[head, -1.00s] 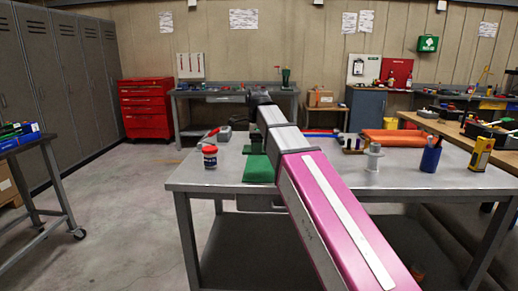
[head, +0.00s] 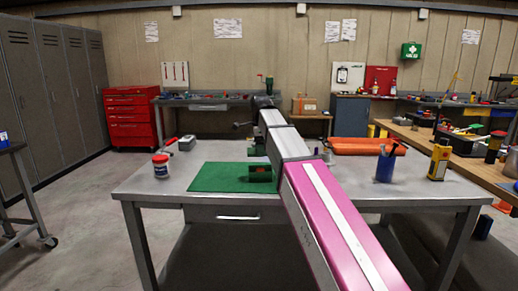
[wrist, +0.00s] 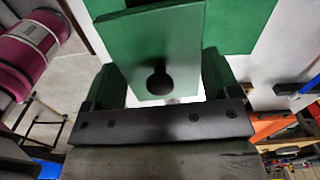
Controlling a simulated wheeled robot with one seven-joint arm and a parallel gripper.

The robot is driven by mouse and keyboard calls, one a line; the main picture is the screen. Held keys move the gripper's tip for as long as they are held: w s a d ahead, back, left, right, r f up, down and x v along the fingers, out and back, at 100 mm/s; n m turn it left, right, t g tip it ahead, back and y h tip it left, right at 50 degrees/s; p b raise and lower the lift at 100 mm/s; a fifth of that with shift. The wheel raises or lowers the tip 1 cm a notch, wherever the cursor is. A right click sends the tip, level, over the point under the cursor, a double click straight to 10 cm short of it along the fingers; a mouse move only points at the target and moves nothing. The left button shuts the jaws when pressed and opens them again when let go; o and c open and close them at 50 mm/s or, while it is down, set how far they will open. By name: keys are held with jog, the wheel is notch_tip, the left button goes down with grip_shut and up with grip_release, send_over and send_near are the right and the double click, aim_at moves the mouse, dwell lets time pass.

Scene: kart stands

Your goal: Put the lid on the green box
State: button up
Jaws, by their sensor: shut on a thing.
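In the wrist view my gripper (wrist: 163,85) has its two fingers on either side of a flat green panel with a round black knob, which looks like the lid (wrist: 150,40). The panel is tilted and fills the space between the fingers. In the head view my gripper (head: 258,150) is over the right part of a green mat (head: 215,178), partly hidden by my arm. A small green block (head: 261,175) with a dark spot shows just below it. I cannot tell whether this is the green box or the held lid.
The mat lies on a grey metal table (head: 150,187). A white jar with a red cap (head: 161,166) and a grey tool (head: 187,143) stand left of it. The table's front left is clear.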

jog(key=shift+f, duration=3.05)
jog(key=shift+f, duration=0.15)
jog(key=o, duration=0.8)
jog(key=shift+r, duration=3.55)
